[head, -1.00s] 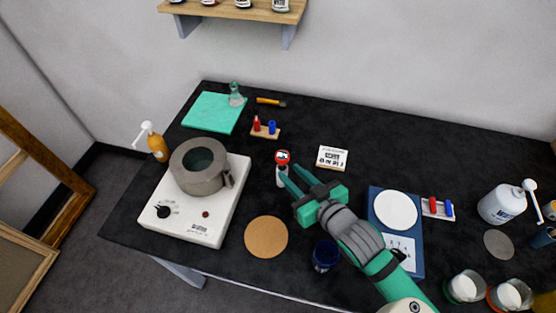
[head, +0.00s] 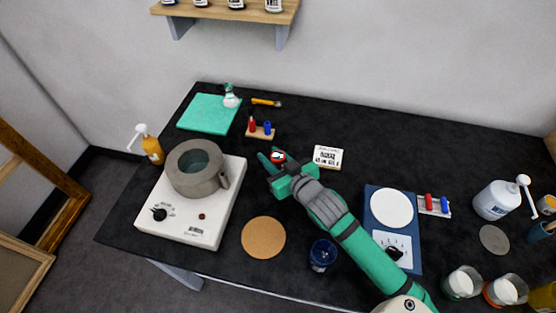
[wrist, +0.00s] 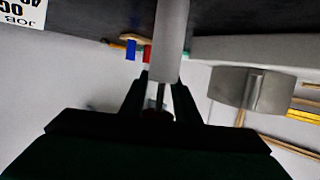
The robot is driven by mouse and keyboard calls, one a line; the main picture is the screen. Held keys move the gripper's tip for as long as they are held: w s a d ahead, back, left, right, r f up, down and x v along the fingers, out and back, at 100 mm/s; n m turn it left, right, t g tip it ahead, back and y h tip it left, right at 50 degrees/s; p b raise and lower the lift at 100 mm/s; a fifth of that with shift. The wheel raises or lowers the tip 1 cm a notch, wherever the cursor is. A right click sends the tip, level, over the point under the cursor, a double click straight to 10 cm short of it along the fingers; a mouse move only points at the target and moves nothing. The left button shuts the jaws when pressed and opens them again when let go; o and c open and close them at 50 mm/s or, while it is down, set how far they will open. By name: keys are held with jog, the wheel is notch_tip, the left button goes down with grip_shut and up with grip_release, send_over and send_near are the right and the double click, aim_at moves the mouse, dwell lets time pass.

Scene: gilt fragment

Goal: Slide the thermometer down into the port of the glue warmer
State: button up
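The thermometer (head: 277,156) has a round red-rimmed dial and stands at the middle of the table. In the wrist view a grey cylinder (wrist: 171,40), seemingly its holder, rises between my fingertips, with a thin stem (wrist: 160,95) just below it in the picture. My gripper (head: 273,161) has its green fingers on either side of the thermometer, below the dial. The fingers (wrist: 160,90) look apart, with gaps beside the stem. The glue warmer (head: 222,210) is a white box with a grey round pot (head: 190,181) at the left. Its port (head: 225,181) is a small tube on the pot's right side.
A cork disc (head: 263,237) lies right of the warmer. A small rack (head: 262,133) with red and blue pieces stands behind the gripper, and a white card block (head: 328,156) stands to its right. A blue cup (head: 322,255) and blue scale (head: 376,225) flank my arm.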

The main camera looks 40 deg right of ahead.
jog(key=shift+w, duration=0.1)
grip_shut()
jog(key=shift+r, duration=0.1)
